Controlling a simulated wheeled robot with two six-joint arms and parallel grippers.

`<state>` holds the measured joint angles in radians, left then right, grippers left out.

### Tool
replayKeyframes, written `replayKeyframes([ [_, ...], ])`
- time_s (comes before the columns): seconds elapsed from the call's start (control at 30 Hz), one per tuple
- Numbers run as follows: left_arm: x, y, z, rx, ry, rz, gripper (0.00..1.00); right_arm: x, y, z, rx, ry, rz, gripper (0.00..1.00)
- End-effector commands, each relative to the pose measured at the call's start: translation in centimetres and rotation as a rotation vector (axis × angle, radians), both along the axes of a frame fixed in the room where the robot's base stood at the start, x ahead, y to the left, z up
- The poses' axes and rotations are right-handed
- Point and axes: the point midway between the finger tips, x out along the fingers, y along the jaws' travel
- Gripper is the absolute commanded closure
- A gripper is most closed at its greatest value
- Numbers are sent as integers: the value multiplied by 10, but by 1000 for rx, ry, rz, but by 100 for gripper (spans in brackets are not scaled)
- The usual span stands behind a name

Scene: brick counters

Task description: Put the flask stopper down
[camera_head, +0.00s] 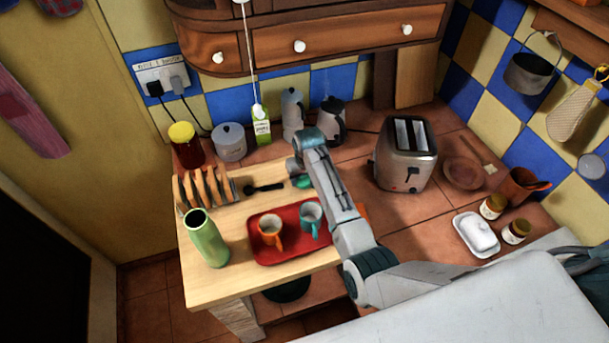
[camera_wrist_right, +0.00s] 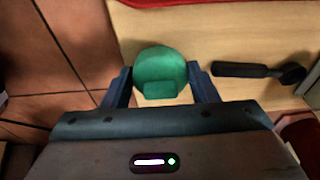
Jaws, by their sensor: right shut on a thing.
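The green flask stopper (camera_wrist_right: 160,68) sits between the two fingers of my right gripper (camera_wrist_right: 161,88), which is shut on it. In the head view the right gripper (camera_head: 296,170) is over the back right part of the wooden worktop, and a bit of the stopper (camera_head: 302,182) shows beside it, partly hidden by my arm. I cannot tell whether the stopper touches the worktop. The green flask (camera_head: 207,239) stands upright at the worktop's front left. My left gripper is not in view.
A red tray (camera_head: 266,255) with an orange cup (camera_head: 271,232) and a teal cup (camera_head: 311,217) lies in front of the gripper. A black scoop (camera_head: 264,187) lies just left of it. A toast rack (camera_head: 205,188) stands farther left. A toaster (camera_head: 405,154) stands to the right.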

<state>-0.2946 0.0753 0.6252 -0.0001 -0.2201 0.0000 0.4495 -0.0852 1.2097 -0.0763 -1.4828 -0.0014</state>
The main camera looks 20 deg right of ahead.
Motion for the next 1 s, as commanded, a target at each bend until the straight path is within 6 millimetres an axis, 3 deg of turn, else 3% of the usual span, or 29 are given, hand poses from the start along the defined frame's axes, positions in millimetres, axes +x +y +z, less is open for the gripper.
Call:
replayKeyframes([
  [0.23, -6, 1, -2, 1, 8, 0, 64, 0, 0, -3, 0, 1, 0, 69],
  [0.27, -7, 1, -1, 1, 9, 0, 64, 0, 0, -3, 0, 0, 0, 41],
  [0.33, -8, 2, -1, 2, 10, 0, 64, 0, 0, -3, 0, 0, 0, 27],
  [0.37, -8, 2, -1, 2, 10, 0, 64, 0, 0, -3, 0, 0, 0, 25],
  [0.77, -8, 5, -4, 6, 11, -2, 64, 0, 0, 5, 0, -3, 0, 25],
  [1.0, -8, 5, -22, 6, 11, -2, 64, -7, -1, 44, -1, -7, 0, 25],
])
